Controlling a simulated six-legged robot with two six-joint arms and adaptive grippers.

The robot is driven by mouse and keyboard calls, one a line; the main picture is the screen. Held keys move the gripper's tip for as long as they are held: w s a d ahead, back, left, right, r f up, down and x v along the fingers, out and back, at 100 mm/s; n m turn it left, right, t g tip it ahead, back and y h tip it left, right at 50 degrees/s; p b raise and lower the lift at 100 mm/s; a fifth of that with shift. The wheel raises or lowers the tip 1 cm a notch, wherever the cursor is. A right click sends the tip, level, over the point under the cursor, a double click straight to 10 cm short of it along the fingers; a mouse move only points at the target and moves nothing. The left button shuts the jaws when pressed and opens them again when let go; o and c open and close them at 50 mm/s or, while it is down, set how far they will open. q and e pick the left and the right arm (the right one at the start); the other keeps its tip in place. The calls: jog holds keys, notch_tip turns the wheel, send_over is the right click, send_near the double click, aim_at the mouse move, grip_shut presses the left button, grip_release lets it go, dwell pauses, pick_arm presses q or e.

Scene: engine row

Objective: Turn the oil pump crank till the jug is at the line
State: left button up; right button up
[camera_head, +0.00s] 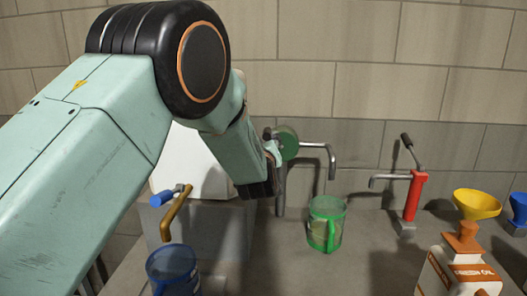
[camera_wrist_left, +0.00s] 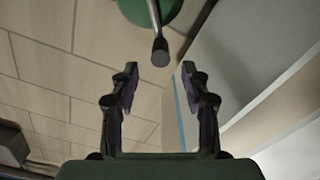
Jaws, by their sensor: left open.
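The oil pump has a green round body (camera_head: 288,143) on a grey post, with a metal spout (camera_head: 322,148) bending down to the right. A green see-through jug (camera_head: 326,222) stands on the bench below the spout; its line and oil level are too small to tell. My left gripper (camera_head: 272,152) is at the pump's left side, partly hidden by my arm. In the left wrist view, my left gripper (camera_wrist_left: 160,72) is open and empty. The pump's crank (camera_wrist_left: 160,50), a metal rod with a dark end, lies just ahead between the fingertips, apart from both. My right gripper is out of view.
A red hand pump (camera_head: 413,195) stands to the right. An orange-and-white oil container (camera_head: 455,272), a yellow funnel (camera_head: 477,203) and a blue funnel (camera_head: 519,207) are at far right. A blue jug (camera_head: 172,270) and a brass tap (camera_head: 175,212) are at left. A block wall closes the back.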

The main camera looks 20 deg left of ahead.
pick_arm(q)
jog(key=v, duration=0.6)
jog(key=shift+s, duration=0.1)
